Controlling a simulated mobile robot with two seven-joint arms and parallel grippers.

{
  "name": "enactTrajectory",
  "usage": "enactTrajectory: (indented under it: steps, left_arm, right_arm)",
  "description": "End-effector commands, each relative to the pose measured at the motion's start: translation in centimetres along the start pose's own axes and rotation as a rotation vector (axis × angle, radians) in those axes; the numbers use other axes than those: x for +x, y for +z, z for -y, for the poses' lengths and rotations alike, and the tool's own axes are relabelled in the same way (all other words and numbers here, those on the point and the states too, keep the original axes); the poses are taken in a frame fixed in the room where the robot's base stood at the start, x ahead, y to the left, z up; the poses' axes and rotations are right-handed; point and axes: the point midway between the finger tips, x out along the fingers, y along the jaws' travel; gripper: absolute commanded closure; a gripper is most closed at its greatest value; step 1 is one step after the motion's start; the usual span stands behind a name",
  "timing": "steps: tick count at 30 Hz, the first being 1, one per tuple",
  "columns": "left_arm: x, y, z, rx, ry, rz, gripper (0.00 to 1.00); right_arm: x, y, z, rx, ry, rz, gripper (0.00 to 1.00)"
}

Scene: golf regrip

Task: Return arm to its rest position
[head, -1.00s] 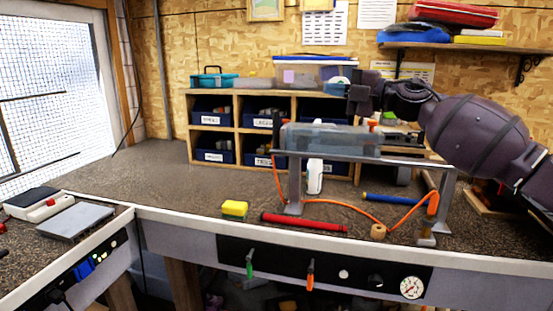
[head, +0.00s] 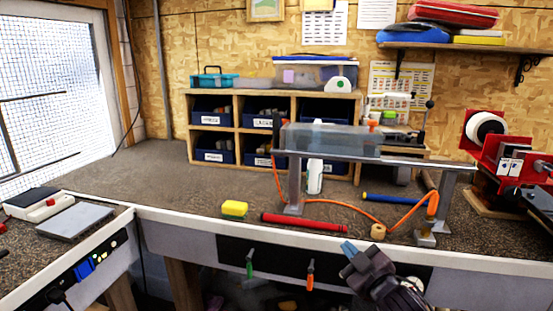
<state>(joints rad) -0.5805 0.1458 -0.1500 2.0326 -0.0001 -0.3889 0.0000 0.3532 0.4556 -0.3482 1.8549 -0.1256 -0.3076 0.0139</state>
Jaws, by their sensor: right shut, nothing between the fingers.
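My right gripper (head: 349,247) is at the lower right of the head view, in front of the bench's front panel. Its dark jaws are shut with nothing between them, and the blue fingertips point up and to the left. It is apart from the things on the bench. The red grip (head: 303,222) lies on the bench near the front edge, and the blue grip (head: 390,198) lies further right. My left gripper is not in view.
A metal stand (head: 330,159) carries a translucent tray (head: 332,139). An orange hose (head: 340,202) loops below it. A yellow sponge (head: 234,208) lies left of the red grip. A red tape dispenser (head: 493,150) stands at right. The bench's left middle is clear.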

Motion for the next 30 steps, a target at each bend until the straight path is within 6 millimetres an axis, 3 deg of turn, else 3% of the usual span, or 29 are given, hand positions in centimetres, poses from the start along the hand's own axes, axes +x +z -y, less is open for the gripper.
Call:
enactTrajectory:
  steps: [6, 14, 21, 27, 30]
  left_arm:
    - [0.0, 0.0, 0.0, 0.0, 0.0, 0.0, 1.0]
    - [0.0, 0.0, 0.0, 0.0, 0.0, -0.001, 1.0]
    - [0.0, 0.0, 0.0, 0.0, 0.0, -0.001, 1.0]
    - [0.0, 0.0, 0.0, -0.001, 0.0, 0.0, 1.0]
    - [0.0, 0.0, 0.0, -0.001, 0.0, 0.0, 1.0]
  right_arm:
    - [-7.0, 5.9, 3.6, 0.203, 0.01, 0.178, 1.0]
    - [-16.3, 11.3, 7.3, 0.4, 0.055, 0.355, 1.0]
    - [-26.1, 15.9, 11.0, 0.514, 0.109, 0.55, 1.0]
    - [-33.3, 18.3, 14.4, 0.574, 0.123, 0.699, 1.0]
    - [-35.5, 18.8, 15.4, 0.586, 0.122, 0.742, 1.0]
